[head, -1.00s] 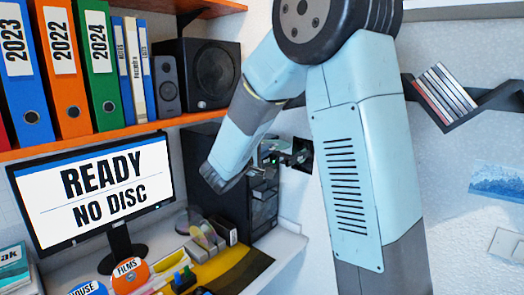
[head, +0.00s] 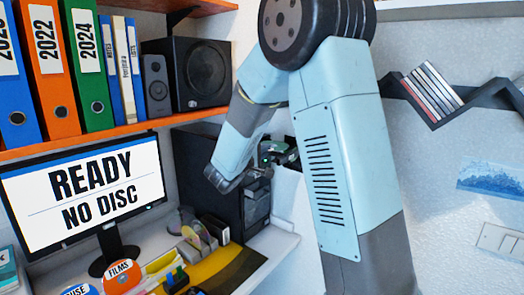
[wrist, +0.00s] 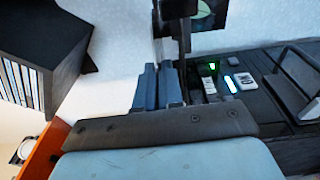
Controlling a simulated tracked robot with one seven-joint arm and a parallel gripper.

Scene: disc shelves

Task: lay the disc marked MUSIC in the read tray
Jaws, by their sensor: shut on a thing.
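My gripper (head: 280,153) is beside the upper part of the black computer tower (head: 212,175), partly behind my arm in the head view. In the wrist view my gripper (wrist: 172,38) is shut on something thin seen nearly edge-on. I cannot read any MUSIC mark on it. A dark square panel (wrist: 208,12) with a pale greenish round patch shows just beyond the fingers. I cannot make out the read tray for certain. The monitor (head: 82,195) reads "READY NO DISC".
A black surface with green and white lights (wrist: 230,83) lies right of the fingers in the wrist view. Discs stand in a desk rack (head: 197,232). A speaker (head: 198,75) and binders stand on the orange shelf.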

